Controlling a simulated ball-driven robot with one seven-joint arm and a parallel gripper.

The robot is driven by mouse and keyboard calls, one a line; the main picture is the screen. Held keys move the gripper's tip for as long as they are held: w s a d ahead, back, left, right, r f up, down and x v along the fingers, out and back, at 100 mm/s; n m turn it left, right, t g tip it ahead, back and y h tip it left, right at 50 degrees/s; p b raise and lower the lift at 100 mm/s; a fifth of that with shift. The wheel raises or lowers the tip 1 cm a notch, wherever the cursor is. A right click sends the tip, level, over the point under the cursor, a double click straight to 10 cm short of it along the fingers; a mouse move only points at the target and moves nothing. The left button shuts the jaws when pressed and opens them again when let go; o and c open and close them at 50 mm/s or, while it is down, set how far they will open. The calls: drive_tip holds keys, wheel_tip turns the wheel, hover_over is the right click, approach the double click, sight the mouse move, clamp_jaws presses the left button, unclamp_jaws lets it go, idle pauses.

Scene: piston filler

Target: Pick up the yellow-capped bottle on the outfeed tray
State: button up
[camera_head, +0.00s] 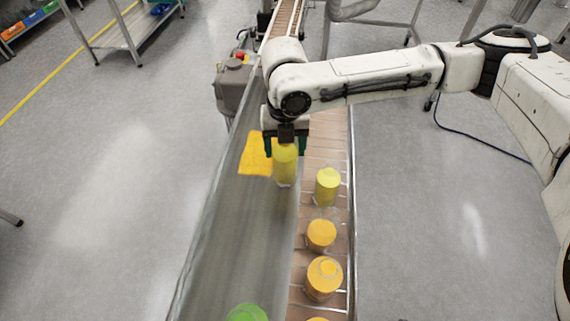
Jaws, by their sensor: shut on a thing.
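My gripper (286,147) points down near the middle of the view, its dark fingers on either side of a yellow bottle (285,170). It is shut on this bottle around its upper part, so the cap is mostly hidden. The bottle looks upright, over the right side of the long grey surface (235,235), beside the brown slatted conveyor. I cannot tell whether its base touches the surface. A yellow square patch (256,155) lies on the grey surface just left of the bottle.
Orange-yellow bottles (321,235) follow toward the front. A green-topped item (247,313) is at the front edge. A grey machine unit (233,88) stands behind left. The grey surface's middle is clear.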

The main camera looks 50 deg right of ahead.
clamp_jaws()
drive_tip(key=shift+r, duration=0.1)
